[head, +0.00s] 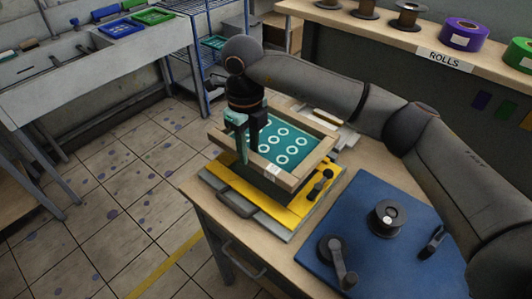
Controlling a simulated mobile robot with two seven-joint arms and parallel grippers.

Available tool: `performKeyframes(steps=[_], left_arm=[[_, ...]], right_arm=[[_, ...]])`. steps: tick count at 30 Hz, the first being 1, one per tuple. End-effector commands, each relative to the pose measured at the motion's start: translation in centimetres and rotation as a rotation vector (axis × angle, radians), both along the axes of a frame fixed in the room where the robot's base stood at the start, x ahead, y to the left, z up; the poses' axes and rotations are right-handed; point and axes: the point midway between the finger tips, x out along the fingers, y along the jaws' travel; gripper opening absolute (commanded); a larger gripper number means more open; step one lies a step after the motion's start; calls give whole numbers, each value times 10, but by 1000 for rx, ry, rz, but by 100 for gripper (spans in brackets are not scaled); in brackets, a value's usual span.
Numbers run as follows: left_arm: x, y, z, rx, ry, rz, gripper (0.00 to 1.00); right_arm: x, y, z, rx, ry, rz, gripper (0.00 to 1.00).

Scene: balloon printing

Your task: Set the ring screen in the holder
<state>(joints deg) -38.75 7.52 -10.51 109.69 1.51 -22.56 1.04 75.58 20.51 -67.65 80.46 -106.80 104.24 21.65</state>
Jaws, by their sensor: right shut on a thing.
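The ring screen (298,156) is a wooden frame with teal mesh that carries several white rings. It is over the yellow holder (239,189) on the wooden table, roughly level. I cannot tell whether the frame touches the holder or hangs just above it. My right gripper (243,150) points down and is shut on the near-left side of the ring screen's frame. Its fingers hide part of that side. My left gripper is not in view.
A shelf marked ROLLS (443,60) holds spools at the back right. A sink (60,75) and blue rack (190,45) stand at the left, with open floor between.

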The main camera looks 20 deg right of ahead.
Motion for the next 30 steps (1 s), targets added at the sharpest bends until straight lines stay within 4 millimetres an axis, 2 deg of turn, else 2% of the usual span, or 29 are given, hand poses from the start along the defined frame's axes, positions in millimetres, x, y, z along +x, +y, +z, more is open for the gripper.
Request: performKeyframes(steps=[4,10,17,22,24,30], left_arm=[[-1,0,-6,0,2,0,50],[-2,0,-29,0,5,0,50],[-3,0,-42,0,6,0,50],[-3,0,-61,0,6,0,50],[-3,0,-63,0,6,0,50],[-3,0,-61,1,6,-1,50]], right_arm=[[0,0,-8,0,0,0,0],[0,0,-43,-1,1,0,0],[0,0,-66,1,-1,0,0],[0,0,-96,1,1,-1,0],[0,0,-101,0,-1,-1,0],[0,0,-99,0,-2,-1,0]])
